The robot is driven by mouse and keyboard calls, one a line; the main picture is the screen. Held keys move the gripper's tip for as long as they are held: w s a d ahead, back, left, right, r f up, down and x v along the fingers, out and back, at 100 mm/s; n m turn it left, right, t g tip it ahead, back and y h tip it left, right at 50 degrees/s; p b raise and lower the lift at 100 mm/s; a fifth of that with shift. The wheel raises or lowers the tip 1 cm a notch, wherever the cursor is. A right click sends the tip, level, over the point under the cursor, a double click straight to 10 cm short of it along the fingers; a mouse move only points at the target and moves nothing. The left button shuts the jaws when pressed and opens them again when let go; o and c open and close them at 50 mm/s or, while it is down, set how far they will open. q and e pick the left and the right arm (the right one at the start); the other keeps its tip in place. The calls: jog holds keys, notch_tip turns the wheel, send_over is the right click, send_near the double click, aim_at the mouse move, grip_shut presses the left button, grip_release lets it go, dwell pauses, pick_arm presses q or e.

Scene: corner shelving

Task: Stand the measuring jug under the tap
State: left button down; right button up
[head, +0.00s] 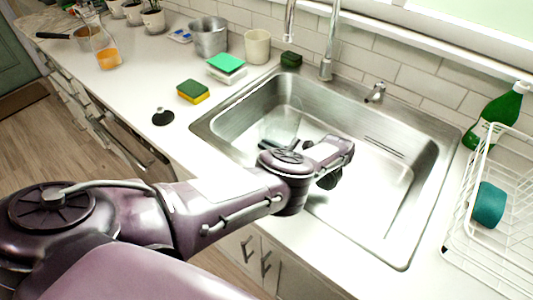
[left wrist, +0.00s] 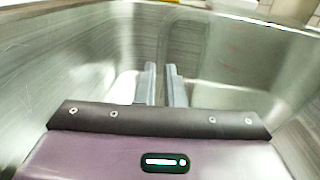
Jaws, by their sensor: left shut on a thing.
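A clear, see-through jug (head: 283,120), which I take for the measuring jug, is low in the left back part of the sink (head: 400,225). It looks roughly upright; whether it touches the sink floor I cannot tell. The tap (head: 327,50) stands behind the sink, and its spout (head: 290,22) hangs above and behind the jug. My left arm reaches over the sink's front edge, its hand partly hiding the jug's lower part. In the left wrist view my left gripper (left wrist: 162,72) is shut on the jug's faint clear wall (left wrist: 184,45). My right gripper is not in view.
Sponges (head: 193,91) and a green-topped block (head: 226,65) lie left of the sink. A metal pot (head: 209,37) and a cream cup (head: 257,46) stand behind them. A dish rack (head: 490,245) and green bottle (head: 497,115) are at the right. The sink's right side is clear.

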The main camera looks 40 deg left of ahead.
pick_arm(q)
jog(key=shift+f, duration=0.1)
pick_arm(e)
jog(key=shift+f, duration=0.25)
pick_arm(q)
jog(key=shift+f, duration=0.1)
jog(key=c, duration=2)
grip_release()
jog(key=shift+f, duration=0.1)
jog(key=o, duration=0.5)
jog(key=shift+c, duration=0.2)
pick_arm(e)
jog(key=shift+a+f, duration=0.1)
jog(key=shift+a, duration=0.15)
